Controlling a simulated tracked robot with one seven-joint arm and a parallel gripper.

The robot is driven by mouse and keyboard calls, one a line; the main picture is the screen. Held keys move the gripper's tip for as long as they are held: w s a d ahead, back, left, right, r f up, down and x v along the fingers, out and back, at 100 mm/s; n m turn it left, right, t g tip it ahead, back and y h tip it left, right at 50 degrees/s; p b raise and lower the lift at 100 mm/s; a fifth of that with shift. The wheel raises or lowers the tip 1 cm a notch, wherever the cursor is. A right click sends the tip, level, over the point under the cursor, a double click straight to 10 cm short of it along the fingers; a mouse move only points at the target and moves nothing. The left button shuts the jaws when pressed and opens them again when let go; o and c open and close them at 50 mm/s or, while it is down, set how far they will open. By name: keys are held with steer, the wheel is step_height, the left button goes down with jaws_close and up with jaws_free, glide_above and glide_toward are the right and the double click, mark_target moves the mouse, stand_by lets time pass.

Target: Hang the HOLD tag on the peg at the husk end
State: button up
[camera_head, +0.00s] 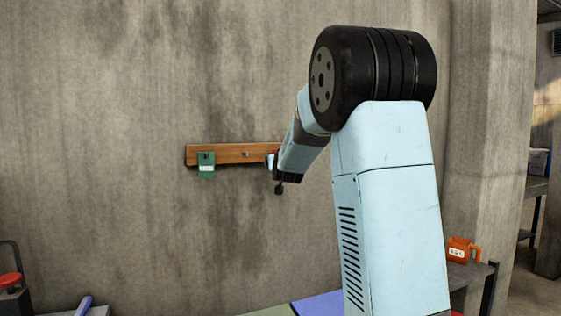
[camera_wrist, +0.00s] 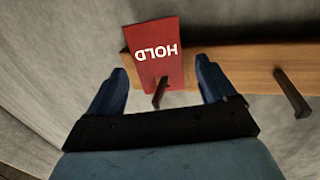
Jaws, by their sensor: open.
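The red HOLD tag (camera_wrist: 155,50) shows in the wrist view with its lettering upside down, flat against a wooden rail (camera_wrist: 240,68). A dark peg (camera_wrist: 160,92) sticks out at the tag's lettered-top edge, and the tag appears to hang on it. My gripper (camera_wrist: 161,68) is open, with one blue finger on each side of the tag, and no contact shows. In the head view, my gripper (camera_head: 270,161) is at the right part of the rail (camera_head: 228,153), where my arm hides most of the tag and the rail's end.
A green tag (camera_head: 206,170) hangs at the rail's left end. A bare peg (camera_head: 246,154) stands between it and my gripper; it also shows in the wrist view (camera_wrist: 292,93). The concrete wall is clear around the rail.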

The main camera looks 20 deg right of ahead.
steer(key=v, duration=1.3)
steer(key=shift+s, duration=0.25)
steer(key=s+a+f+n+g+y, duration=0.1)
steer(key=s+a+f+g, duration=0.2)
steer(key=s, duration=0.8)
steer(key=s+a+f+n+g+y, duration=0.1)
steer(key=s+f+g, duration=0.4)
steer(key=s, duration=0.7)
steer(key=s+a+f+n+g+y, duration=0.1)
steer(key=s+a+f, duration=0.4)
steer(key=s, duration=0.7)
steer(key=f+g+y, duration=0.1)
steer(key=g, duration=0.1)
steer(key=shift+f+g+y, duration=0.25)
steer(key=shift+g+y, duration=0.05)
steer(key=shift+g, duration=0.1)
